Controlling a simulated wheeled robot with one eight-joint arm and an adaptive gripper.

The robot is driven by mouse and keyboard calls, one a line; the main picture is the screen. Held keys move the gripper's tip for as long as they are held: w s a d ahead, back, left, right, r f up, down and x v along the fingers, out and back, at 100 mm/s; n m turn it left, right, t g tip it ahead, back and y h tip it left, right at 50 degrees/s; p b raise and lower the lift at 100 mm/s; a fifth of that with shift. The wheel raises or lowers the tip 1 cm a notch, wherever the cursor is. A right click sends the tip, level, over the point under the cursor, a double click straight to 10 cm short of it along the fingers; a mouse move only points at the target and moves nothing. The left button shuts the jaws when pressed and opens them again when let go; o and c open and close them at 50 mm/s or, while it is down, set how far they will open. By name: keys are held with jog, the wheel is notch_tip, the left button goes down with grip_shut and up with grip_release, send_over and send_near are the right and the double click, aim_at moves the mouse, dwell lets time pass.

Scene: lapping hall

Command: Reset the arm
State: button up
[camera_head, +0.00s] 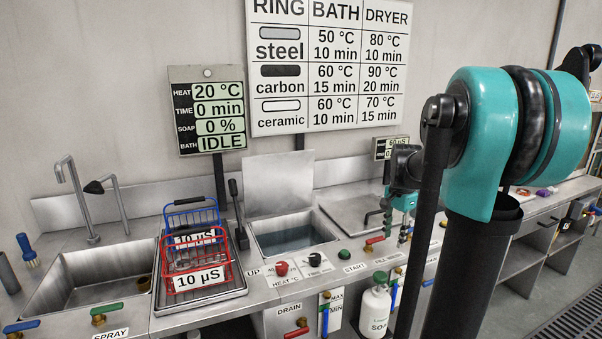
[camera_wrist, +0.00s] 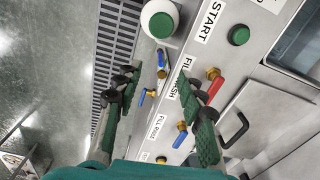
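My arm stands at the right of the head view, with a large teal joint and dark links in front of the counter. My gripper (camera_wrist: 158,85) shows in the wrist view with its two green-padded fingers spread wide apart and nothing held between them. It points down along the counter's front edge, over valves with blue and red handles and the FILL labels. In the head view my gripper is partly hidden behind my arm, near the lidded bath at the right.
A sink (camera_head: 100,278), red wire basket (camera_head: 199,262), blue wire basket (camera_head: 190,215) and water bath (camera_head: 290,236) line the counter. A white soap bottle (camera_head: 375,308) with a green cap stands at the front; a floor grate (camera_wrist: 118,45) lies below. The display (camera_head: 207,110) reads IDLE.

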jog(key=s+a+f+n+t, duration=0.2)
jog(key=s+a+f+n, duration=0.2)
jog(key=s, duration=0.5)
jog(key=s+a+f+n+t, duration=0.1)
jog(key=s+a+f+n, duration=0.4)
jog(key=s+f+n, duration=0.3)
notch_tip(320, 180, down, 2)
jog(key=shift+s+a+t, duration=0.15)
jog(key=shift+s+t, duration=0.25)
jog(key=shift+s, duration=0.45)
